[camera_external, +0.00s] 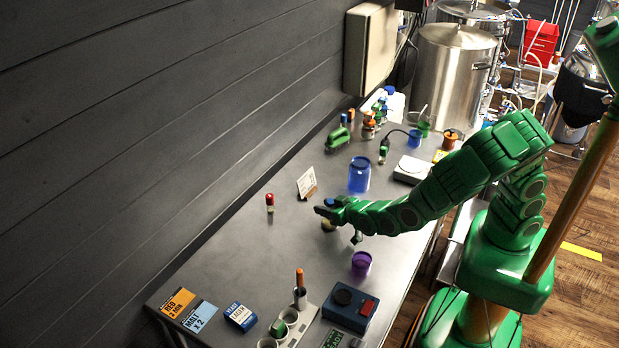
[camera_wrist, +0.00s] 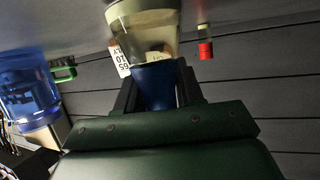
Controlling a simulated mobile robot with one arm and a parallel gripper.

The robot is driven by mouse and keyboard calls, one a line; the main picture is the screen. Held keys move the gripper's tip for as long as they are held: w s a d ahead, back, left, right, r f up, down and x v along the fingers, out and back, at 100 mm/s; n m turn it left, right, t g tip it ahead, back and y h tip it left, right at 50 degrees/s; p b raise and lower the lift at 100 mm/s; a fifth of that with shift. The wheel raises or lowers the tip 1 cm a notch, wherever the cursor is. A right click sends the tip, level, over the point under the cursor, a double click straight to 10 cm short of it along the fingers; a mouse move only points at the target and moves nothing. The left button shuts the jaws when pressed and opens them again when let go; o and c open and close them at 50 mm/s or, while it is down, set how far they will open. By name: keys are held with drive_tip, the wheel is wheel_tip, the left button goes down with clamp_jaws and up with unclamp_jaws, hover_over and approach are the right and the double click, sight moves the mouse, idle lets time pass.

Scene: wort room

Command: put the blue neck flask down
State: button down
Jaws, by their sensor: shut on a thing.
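The blue neck flask is clear glass with yellowish liquid and a blue neck. It fills the top middle of the wrist view (camera_wrist: 145,35). My gripper (camera_wrist: 157,88) is shut on its blue neck, one finger on each side. In the external view my gripper (camera_external: 338,211) is over the middle of the grey table (camera_external: 232,250), and the flask (camera_external: 327,225) shows only in part beneath it. The flask looks about upright. I cannot tell whether its base touches the table.
A white card (camera_external: 307,183) stands just behind the flask. A red-capped vial (camera_external: 270,203) is to the left, a blue jar (camera_external: 359,175) behind right, a purple cup (camera_external: 361,263) in front. A grey rack (camera_external: 299,322) and blue box (camera_external: 349,306) are nearer. Bare table lies left of the flask.

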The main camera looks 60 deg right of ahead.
drive_tip(key=shift+f, duration=0.1)
drive_tip(key=c, duration=0.7)
unclamp_jaws()
drive_tip(key=shift+s+a+r, duration=0.15)
drive_tip(key=shift+s+r, duration=0.15)
drive_tip(key=shift+s, duration=0.15)
drive_tip(key=shift+v, duration=5.45)
